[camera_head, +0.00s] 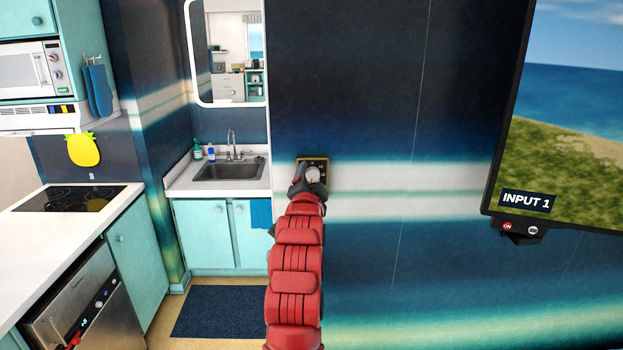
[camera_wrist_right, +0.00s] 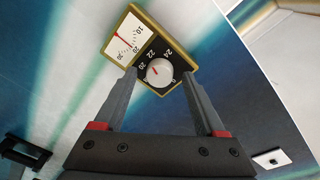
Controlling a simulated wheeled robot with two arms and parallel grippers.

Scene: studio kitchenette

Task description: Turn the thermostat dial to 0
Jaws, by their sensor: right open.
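The thermostat (camera_head: 325,162) is a small gold-framed unit on the dark striped wall, partly hidden by my right arm in the head view. In the right wrist view the thermostat (camera_wrist_right: 113,48) appears tilted, with a white temperature scale and a black dial face marked 20, 22, 24 and 0. Its round white dial (camera_wrist_right: 161,71) carries a red mark that points about toward 20. My right gripper (camera_wrist_right: 159,76) is open, with its fingertips on either side of the dial. I cannot tell whether they touch it. My left gripper is not in view.
A wall screen (camera_head: 570,120) hangs at the right. A sink (camera_head: 228,171) with a mirror (camera_head: 228,50) above stands left of the thermostat. A counter with a cooktop (camera_head: 70,198) is at the far left.

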